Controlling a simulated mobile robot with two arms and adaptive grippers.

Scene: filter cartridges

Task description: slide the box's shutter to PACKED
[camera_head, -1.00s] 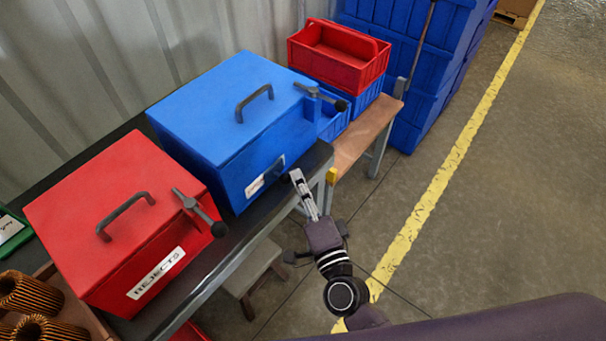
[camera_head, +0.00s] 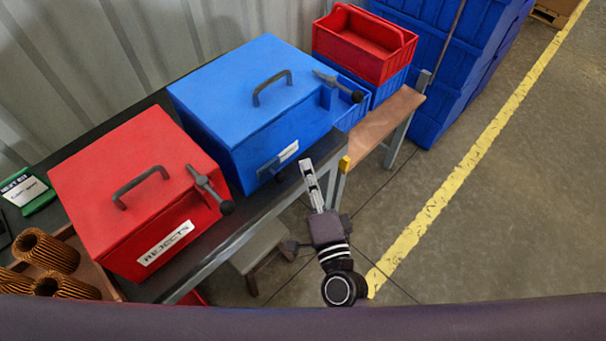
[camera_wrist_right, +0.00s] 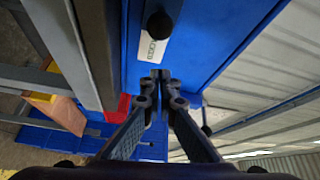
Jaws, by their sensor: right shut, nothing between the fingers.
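The blue box (camera_head: 240,100) stands on the dark bench, its lid closed. On its front face a dark shutter (camera_head: 268,168) sits to the left of a white label (camera_head: 288,152), which is uncovered; its lettering is too small to read. In the right wrist view a dark knob (camera_wrist_right: 158,25) stands out from the blue face, with the label (camera_wrist_right: 152,48) beside it. My right gripper (camera_head: 306,165) is shut and empty, in front of the box's front face, to the right of the shutter and apart from it. My left gripper is out of view.
A red box (camera_head: 135,180) labelled REJECTS stands to the left. Brown pleated cartridges (camera_head: 45,250) lie in a tray at the lower left. A red crate (camera_head: 365,50) sits on blue crates behind a wooden-topped bench (camera_head: 385,118). The floor at the right is clear.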

